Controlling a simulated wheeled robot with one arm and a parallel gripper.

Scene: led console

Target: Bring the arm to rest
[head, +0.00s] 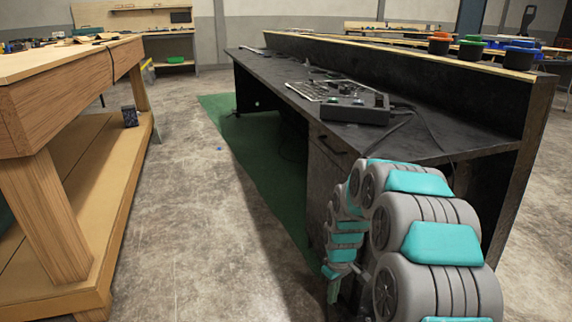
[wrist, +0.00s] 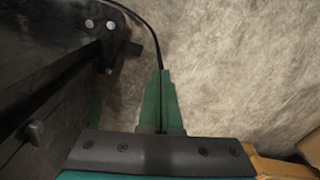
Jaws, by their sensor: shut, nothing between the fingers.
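My gripper (wrist: 162,75) shows in the wrist view with its two green fingers pressed together, nothing between them. It points down over the bare concrete floor (wrist: 230,60), beside a dark desk structure at the left. In the head view my grey and teal arm is folded at the lower right, in front of the near end of the black desk (head: 440,145). The lower end of the arm, with a green tip (head: 333,291), hangs low beside the desk's cabinet; the fingers are hard to make out there.
A control box (head: 355,108) with cables sits on the black desk, next to a keyboard-like panel (head: 318,89). A wooden workbench (head: 70,90) stands at the left. The concrete aisle (head: 200,210) between is open, with a green mat (head: 262,165).

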